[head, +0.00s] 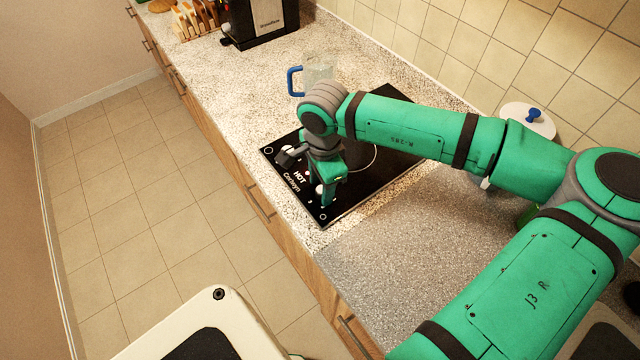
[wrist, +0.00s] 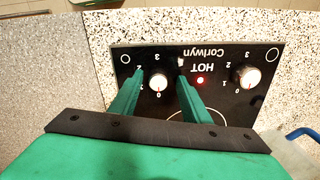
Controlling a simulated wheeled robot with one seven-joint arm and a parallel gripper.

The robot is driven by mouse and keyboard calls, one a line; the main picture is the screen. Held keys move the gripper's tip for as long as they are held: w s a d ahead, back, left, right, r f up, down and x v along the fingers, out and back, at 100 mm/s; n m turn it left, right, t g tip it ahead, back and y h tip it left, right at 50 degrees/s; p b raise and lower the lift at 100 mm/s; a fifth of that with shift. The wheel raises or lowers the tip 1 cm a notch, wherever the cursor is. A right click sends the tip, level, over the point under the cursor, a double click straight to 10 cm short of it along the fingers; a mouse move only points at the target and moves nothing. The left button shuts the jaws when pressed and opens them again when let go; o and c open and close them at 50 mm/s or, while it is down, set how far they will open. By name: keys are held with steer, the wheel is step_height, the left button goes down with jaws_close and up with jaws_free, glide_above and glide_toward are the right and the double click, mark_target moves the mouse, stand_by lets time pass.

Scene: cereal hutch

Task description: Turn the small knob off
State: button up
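The black cooktop (head: 378,120) has two white knobs along its front edge. The small knob (wrist: 158,80) is nearer the small printed ring in the wrist view; a red mark shows on its side facing the 0. The larger knob (wrist: 245,76) stands to the right there, and shows beyond my gripper in the head view (head: 289,150). My gripper (wrist: 160,72) is open, its green fingers on either side of the small knob, apparently without touching it. In the head view my gripper (head: 326,192) points down at the cooktop's front near corner and partly hides the small knob.
The HOT light (wrist: 200,80) glows red between the knobs. A clear jug with a blue handle (head: 294,82) stands just behind the cooktop. A coffee machine (head: 262,22) stands farther back.

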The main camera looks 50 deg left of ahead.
steer(key=shift+d, duration=0.2)
step_height(320, 180, up, 11)
steer(key=shift+d, duration=0.25)
stand_by(0.3)
steer(key=shift+f, duration=0.1)
stand_by(0.3)
